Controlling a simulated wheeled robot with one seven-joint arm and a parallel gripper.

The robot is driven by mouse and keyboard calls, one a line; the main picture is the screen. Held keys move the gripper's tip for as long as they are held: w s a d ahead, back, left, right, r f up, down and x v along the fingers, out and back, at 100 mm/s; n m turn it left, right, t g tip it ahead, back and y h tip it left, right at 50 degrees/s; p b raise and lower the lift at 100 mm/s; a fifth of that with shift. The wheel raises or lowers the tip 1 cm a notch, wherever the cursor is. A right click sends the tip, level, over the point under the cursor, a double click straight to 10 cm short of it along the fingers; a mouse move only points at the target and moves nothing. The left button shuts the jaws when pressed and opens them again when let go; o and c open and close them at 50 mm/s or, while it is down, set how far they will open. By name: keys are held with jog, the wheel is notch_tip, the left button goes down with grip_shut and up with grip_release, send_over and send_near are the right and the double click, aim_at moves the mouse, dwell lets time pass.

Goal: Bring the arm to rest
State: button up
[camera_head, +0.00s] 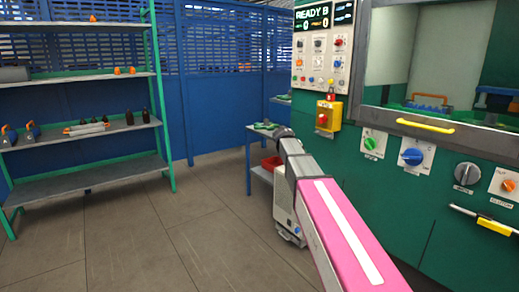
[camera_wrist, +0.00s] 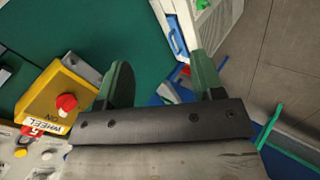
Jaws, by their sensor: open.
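My arm, with a pink link and a white stripe, reaches forward from the bottom right in the head view, passing in front of the green machine (camera_head: 400,205). My gripper (camera_wrist: 163,80) shows in the wrist view as two green fingers spread apart, with nothing held between them. The wrist view is turned, and the yellow box with a red knob (camera_wrist: 65,104) lies to the left of the fingers. In the head view I cannot make out the fingers.
The yellow box also shows on the machine in the head view (camera_head: 327,116). A small table (camera_head: 262,174) with a red bin (camera_head: 272,163) stands behind my arm. Dark bottles (camera_head: 129,117) stand on the green-framed shelf (camera_head: 80,135) at left. The floor between (camera_head: 190,225) is clear.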

jog(key=s+f+m+g+y, duration=0.2)
jog(key=s+f+g+y, duration=0.1)
jog(key=s+f, duration=1.1)
jog(key=s+f+m+g+y, duration=0.2)
jog(key=s+f, duration=1.2)
jog(key=s, duration=0.7)
jog(key=shift+d+m+g+y, duration=0.15)
jog(key=shift+m+g+y, duration=0.25)
jog(key=shift+y, duration=0.3)
jog(key=shift+w, duration=0.1)
